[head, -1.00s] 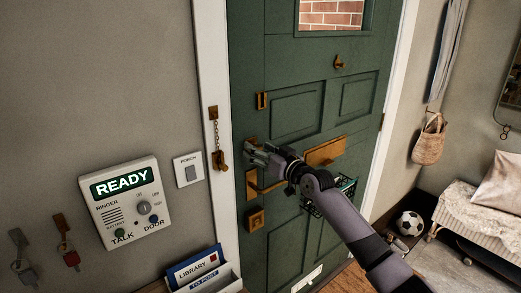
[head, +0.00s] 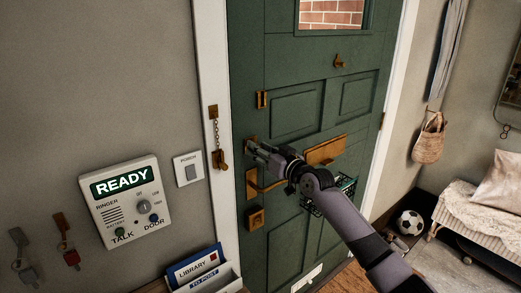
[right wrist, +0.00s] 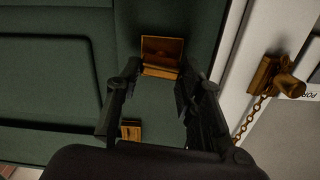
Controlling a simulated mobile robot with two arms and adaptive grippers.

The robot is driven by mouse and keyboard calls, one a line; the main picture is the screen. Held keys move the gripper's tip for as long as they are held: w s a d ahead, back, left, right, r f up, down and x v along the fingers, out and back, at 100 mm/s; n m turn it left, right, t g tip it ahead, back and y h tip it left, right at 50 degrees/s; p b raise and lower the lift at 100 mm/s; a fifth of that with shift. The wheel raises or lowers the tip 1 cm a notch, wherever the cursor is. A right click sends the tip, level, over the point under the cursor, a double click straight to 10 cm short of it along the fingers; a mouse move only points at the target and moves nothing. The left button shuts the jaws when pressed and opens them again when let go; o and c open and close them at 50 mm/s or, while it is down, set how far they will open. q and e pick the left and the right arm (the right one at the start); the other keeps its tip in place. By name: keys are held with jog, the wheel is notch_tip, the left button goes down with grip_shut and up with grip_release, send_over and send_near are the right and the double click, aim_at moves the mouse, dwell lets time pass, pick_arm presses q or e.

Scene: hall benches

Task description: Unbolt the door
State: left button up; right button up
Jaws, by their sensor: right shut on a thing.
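The green door (head: 292,65) is closed in its white frame and fills the middle of the head view. A brass bolt fitting (head: 250,144) sits near its left edge, partly hidden by my right gripper (head: 256,152). In the right wrist view the brass fitting (right wrist: 162,48) lies at the tips of my right gripper (right wrist: 160,72), one finger on each side. The gripper is shut on its brass part; the exact contact is too dark to make out. My left gripper is not in view.
A brass lever handle (head: 268,186) and a square brass plate (head: 255,218) are below the gripper. A chain (head: 216,135) hangs on the frame. An intercom (head: 125,205) and letter holder (head: 200,270) are left. A football (head: 410,222) and bench (head: 462,210) stand right.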

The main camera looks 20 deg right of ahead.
jog(key=shift+d+f+m+p, duration=0.15)
jog(key=shift+m+p, duration=1.1)
jog(key=shift+m, duration=2.75)
jog(key=shift+d+f+m+p, duration=0.15)
jog(key=shift+m+p, duration=1.05)
jog(key=shift+m, duration=2.8)
jog(key=shift+a, duration=0.1)
jog(key=o, duration=1.2)
jog(key=shift+w, duration=0.1)
jog(key=shift+c, duration=0.2)
